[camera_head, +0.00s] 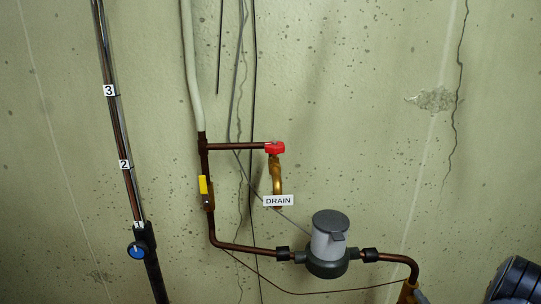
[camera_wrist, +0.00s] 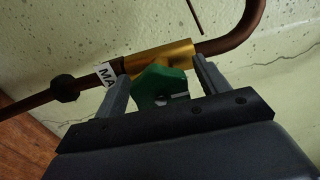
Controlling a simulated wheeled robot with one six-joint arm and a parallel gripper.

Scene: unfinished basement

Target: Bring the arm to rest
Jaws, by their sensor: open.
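My gripper (camera_wrist: 160,75) shows in the wrist view with its two grey fingers apart. A green valve handle (camera_wrist: 160,84) lies between the fingers, with a gap visible on the right side; whether the left finger touches it I cannot tell. The handle sits on a brass valve body (camera_wrist: 160,57) on a copper pipe. A white tag reading "MA" (camera_wrist: 106,74), partly hidden, is beside the left finger. In the head view my gripper is not seen; a dark part of my arm (camera_head: 517,280) shows at the bottom right corner.
In the head view a grey meter (camera_head: 329,240), a red drain handle (camera_head: 274,148), a yellow lever (camera_head: 203,185) and copper pipes (camera_head: 240,247) are on the cracked wall (camera_head: 350,80). A numbered pole (camera_head: 119,130) with a blue knob (camera_head: 137,251) stands left. Brown floor (camera_wrist: 25,145) shows in the wrist view.

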